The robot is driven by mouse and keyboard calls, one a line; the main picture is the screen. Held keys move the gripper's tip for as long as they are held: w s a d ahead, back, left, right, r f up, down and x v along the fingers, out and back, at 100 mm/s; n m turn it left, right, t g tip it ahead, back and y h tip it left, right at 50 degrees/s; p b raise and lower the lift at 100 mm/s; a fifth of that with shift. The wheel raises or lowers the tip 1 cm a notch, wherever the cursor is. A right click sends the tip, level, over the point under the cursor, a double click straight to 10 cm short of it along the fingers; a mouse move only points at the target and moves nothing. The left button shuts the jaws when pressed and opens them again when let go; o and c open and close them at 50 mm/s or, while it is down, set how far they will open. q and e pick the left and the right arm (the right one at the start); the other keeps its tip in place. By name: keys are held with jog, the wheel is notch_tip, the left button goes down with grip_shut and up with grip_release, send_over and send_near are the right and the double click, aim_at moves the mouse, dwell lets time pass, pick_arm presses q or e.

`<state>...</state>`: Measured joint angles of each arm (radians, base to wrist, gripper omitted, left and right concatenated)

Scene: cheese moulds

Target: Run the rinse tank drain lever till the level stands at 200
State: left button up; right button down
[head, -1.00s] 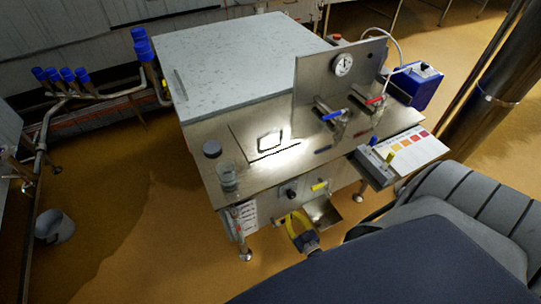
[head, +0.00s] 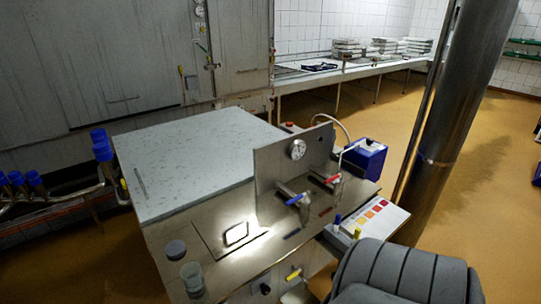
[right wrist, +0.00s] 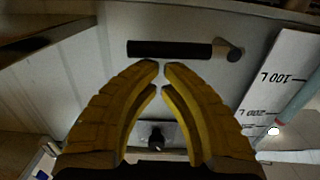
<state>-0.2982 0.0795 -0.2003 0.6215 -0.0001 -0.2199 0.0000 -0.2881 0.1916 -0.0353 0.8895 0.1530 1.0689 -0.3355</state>
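In the right wrist view my right gripper (right wrist: 161,68) has its yellow fingertips almost together, with nothing between them. A dark bar-shaped handle (right wrist: 170,49) with a round end at its right lies just beyond the tips; I cannot tell whether they touch it. At the right is a white level scale (right wrist: 268,90), upside down, marked 100 L and 200 L, beside a clear tube (right wrist: 301,92). The liquid level is not clearly readable. In the head view the steel rinse tank's front is mostly below the picture. My left gripper is not in view.
A black knob (right wrist: 156,135) sits on a plate between my fingers in the wrist view. A gauge panel (head: 270,180), a glass beaker (head: 193,278) and a blue box (head: 365,160) are on or beside the bench.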

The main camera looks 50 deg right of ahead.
jog(key=shift+s+a+r, duration=0.1)
jog(key=shift+s+r, duration=0.05)
jog(key=shift+r, duration=0.75)
jog(key=r+v, duration=0.2)
jog(key=v, duration=0.8)
jog(key=shift+s, duration=0.2)
jog(key=shift+a, duration=0.15)
dwell(0.7)
